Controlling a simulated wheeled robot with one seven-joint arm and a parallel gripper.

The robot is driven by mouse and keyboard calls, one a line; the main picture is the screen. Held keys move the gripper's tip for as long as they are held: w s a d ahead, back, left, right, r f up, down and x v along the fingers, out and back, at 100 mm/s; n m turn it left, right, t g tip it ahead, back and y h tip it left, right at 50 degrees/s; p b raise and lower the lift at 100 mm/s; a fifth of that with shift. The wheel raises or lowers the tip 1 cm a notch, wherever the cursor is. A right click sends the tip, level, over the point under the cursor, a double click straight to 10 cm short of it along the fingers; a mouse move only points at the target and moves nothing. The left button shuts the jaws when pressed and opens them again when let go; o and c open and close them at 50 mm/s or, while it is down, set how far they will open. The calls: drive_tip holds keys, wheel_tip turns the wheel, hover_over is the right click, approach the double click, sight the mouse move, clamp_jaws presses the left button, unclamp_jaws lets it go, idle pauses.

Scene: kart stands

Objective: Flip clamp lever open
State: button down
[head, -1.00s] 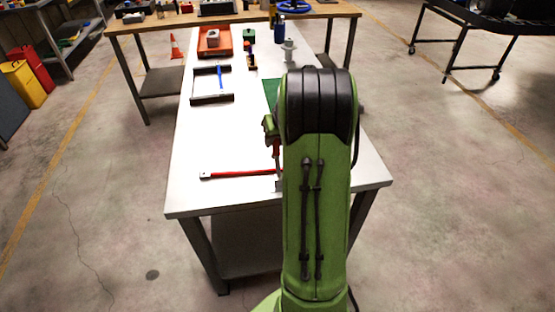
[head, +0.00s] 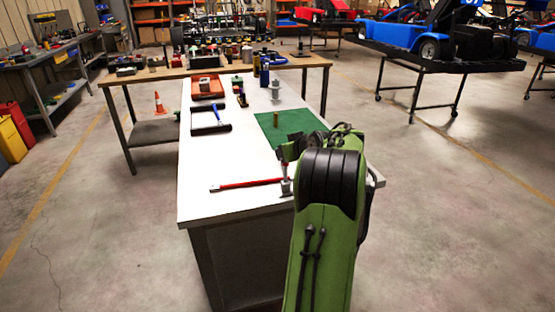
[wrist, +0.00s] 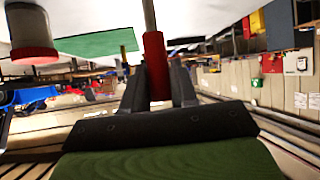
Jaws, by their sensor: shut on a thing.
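The clamp (head: 286,187) stands at the near right part of the white table, with its red-gripped lever upright in the head view. My gripper (head: 284,153) is at the top of this lever, partly hidden by my green arm. In the wrist view my gripper (wrist: 157,88) is shut on the red grip of the lever (wrist: 153,58). A bare metal rod runs from the grip toward the table, which appears at the top of that view. The clamp's base and jaw are hard to make out.
A long red bar (head: 246,184) lies left of the clamp. A green mat (head: 300,128) with a brass-coloured cylinder (head: 276,118) lies behind. A dark frame (head: 211,129) and red tray (head: 207,95) are farther back. A red-topped cylinder (wrist: 32,35) shows close by in the wrist view.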

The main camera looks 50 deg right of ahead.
drive_tip(key=shift+f, duration=0.1)
idle(0.3)
drive_tip(key=c, duration=1)
unclamp_jaws()
drive_tip(key=shift+o, duration=0.2)
drive_tip(key=p+v, duration=0.2)
drive_tip(key=v, duration=1.4)
